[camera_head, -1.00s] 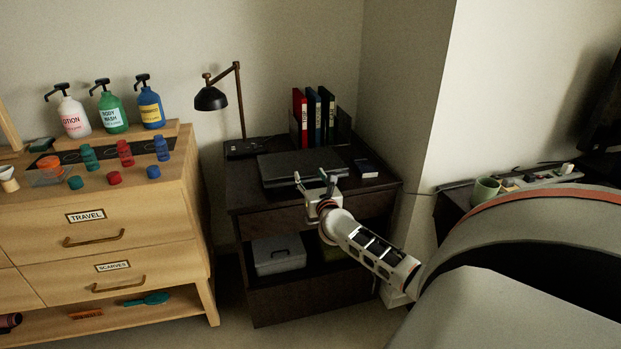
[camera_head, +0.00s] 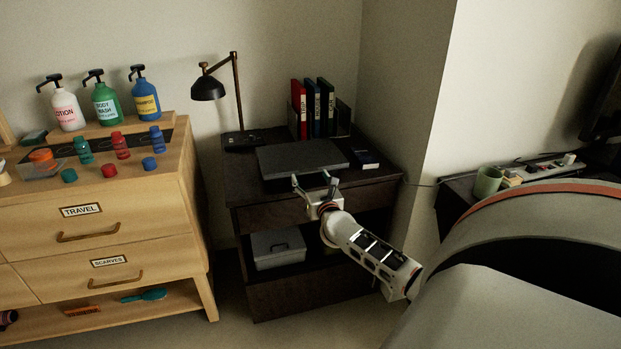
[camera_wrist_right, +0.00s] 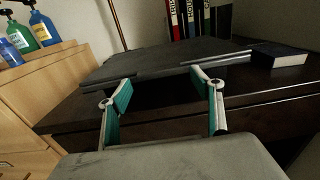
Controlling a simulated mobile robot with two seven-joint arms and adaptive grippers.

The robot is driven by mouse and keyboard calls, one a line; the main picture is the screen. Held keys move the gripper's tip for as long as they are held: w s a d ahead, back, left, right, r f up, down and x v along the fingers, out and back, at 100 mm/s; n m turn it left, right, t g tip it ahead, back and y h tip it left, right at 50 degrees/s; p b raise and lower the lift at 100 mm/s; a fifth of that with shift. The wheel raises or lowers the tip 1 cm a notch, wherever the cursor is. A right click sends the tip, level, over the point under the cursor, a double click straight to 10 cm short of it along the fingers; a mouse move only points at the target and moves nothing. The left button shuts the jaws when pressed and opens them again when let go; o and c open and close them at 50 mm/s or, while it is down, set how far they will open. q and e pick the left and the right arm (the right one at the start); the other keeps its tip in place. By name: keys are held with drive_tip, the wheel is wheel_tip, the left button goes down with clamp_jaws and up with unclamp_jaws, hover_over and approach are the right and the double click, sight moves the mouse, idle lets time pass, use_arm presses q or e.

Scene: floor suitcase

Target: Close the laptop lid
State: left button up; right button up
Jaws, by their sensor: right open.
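The laptop (camera_head: 300,157) is a dark grey, flat slab on the dark nightstand, and its lid looks down or nearly down. In the right wrist view the laptop (camera_wrist_right: 165,60) lies ahead of the fingers, and a thin gap line shows near its right side. I cannot tell whether the lid is fully shut. My right gripper (camera_head: 314,181) is in front of the laptop's near edge. In the right wrist view the gripper (camera_wrist_right: 163,90) is open and empty, its teal-padded fingers apart. Contact with the laptop cannot be made out. My left gripper is out of view.
A grey case (camera_head: 278,248) sits on the shelf below. A wooden dresser (camera_head: 140,228) stands left.

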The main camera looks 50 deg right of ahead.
drive_tip(key=v, duration=1.2)
drive_tip(key=shift+s+r, duration=0.1)
